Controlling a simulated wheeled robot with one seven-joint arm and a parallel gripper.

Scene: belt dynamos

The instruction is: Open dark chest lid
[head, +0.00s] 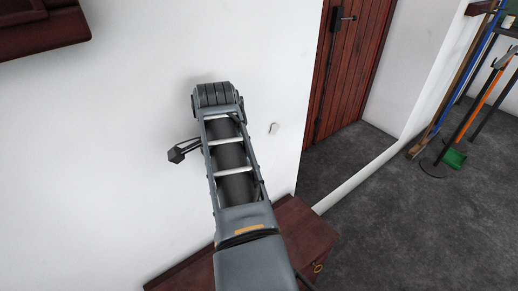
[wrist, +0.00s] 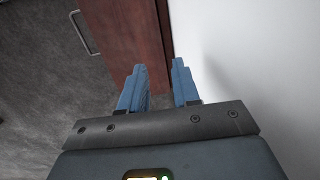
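The dark reddish-brown chest (head: 302,228) stands against the white wall at the bottom of the head view, partly hidden by my arm. Its lid looks closed, and a gold-coloured fitting (head: 317,267) shows at its front right. In the wrist view a dark red-brown wooden surface (wrist: 125,32), probably the chest, lies beyond the fingertips, beside the wall. My gripper (wrist: 158,66) has its two blue fingers apart with nothing between them. It appears apart from the wood, though the distance is hard to judge.
The white wall (wrist: 230,50) is close on the right in the wrist view. A grey metal handle (wrist: 84,32) shows at upper left. A red wooden door (head: 352,75) and several long-handled tools (head: 470,90) stand right.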

